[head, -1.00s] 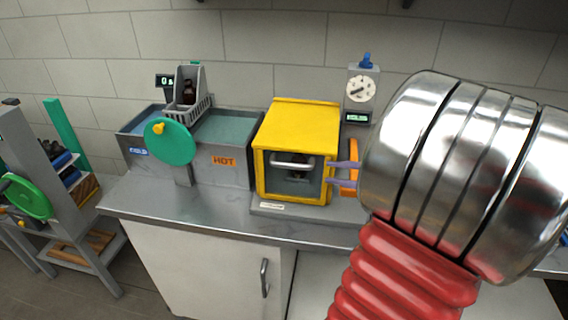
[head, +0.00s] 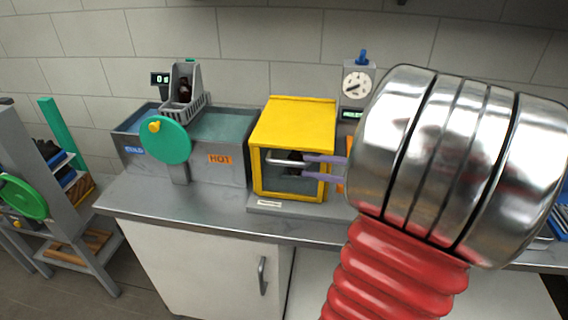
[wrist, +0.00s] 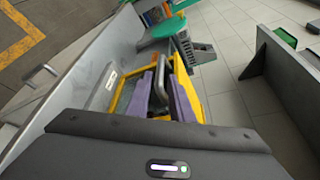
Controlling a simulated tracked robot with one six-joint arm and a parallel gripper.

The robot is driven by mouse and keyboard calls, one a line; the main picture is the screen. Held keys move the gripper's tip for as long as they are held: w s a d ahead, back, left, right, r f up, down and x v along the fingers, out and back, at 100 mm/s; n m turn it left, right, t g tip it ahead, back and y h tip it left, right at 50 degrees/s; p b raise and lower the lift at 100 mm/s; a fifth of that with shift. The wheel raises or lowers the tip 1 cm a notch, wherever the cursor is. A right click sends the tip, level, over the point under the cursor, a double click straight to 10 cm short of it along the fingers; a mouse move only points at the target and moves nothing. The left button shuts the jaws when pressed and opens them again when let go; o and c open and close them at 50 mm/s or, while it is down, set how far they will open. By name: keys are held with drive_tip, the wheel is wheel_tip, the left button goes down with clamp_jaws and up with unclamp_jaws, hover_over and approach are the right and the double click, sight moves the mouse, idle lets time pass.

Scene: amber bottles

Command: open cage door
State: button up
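The yellow cage (head: 295,120) stands on the counter. Its front is a dark pane in a yellow frame, the cage door (head: 285,182), which looks closed. A pale horizontal bar handle (head: 284,162) crosses the door's upper part. My gripper (head: 306,167) has two purple fingers, apart, one above the other, in front of the door's right side. Their tips are near the handle's right end; contact cannot be told. In the wrist view the fingers (wrist: 162,92) are apart with the grey handle (wrist: 161,73) showing between and beyond them. Something dark, perhaps a bottle, shows behind the pane.
Left of the cage are the cold and hot basins (head: 220,160) with a green wheel (head: 167,140) and a basket (head: 184,95) holding a dark bottle. A dial gauge (head: 357,84) stands behind right. Bare counter (head: 215,198) lies in front.

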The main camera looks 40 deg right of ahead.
sight(290, 165)
drive_tip(key=shift+x, duration=4.2)
drive_tip(key=shift+c, duration=0.2)
drive_tip(key=shift+a+f, duration=0.1)
clamp_jaws()
drive_tip(key=shift+a, duration=0.1)
